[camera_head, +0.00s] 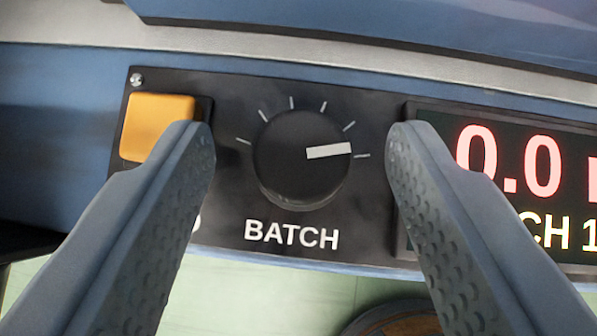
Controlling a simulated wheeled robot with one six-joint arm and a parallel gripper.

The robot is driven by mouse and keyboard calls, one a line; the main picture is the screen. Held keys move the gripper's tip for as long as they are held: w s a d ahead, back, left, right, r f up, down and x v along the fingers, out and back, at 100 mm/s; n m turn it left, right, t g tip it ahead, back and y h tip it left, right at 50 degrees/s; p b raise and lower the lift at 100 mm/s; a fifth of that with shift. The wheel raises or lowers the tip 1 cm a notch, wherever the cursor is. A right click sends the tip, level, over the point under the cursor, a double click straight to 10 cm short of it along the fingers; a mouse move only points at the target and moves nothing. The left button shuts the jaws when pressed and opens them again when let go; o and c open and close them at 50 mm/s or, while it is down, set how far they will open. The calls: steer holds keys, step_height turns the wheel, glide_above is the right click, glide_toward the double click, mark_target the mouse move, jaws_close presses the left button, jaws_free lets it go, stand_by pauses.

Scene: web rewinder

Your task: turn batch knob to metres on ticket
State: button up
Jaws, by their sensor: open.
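The batch knob (290,170) is a round black dial with a white pointer bar. It sits on a dark panel above the white word BATCH. The pointer points right, close to the last tick mark on the right; several ticks fan over the top of the knob. My gripper (300,140) is open, with one grey finger on each side of the knob and a gap between each finger and the knob. Whether the fingertips reach the depth of the knob, I cannot tell. No ticket shows in this view.
An orange square button (156,126) is left of the knob, partly behind the left finger. A display (520,180) at right reads 0.0 in red, with a partly hidden yellow line below. A grey rail (300,62) runs above the panel. Pale green floor shows below.

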steer(key=v, duration=1.7)
